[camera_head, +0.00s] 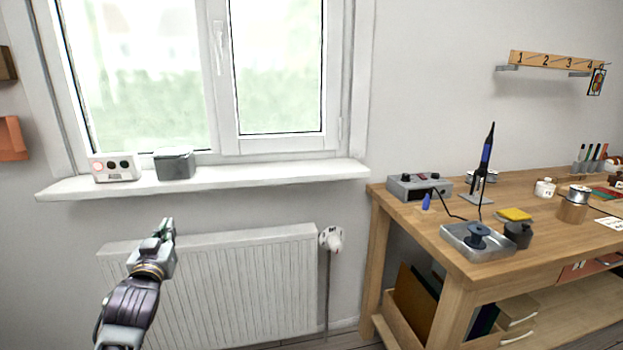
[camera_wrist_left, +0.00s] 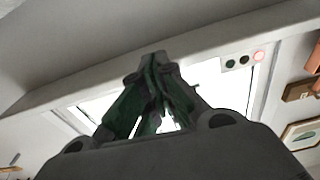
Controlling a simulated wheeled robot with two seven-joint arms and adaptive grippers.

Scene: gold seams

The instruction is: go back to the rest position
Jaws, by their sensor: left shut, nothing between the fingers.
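My left gripper (camera_head: 165,228) is raised in front of the white radiator (camera_head: 240,285), below the window sill, with its fingers pointing up. In the left wrist view its fingertips (camera_wrist_left: 153,62) meet, and nothing is between them. The gripper is apart from the sill and from the things on it. My right gripper is in neither view.
On the white sill (camera_head: 270,174) stand a white box with round lights (camera_head: 115,168) and a grey box (camera_head: 175,164). A wooden workbench (camera_head: 420,222) stands at right, with a soldering iron (camera_head: 486,155), a metal tray (camera_head: 455,240) and a grey unit (camera_head: 418,187).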

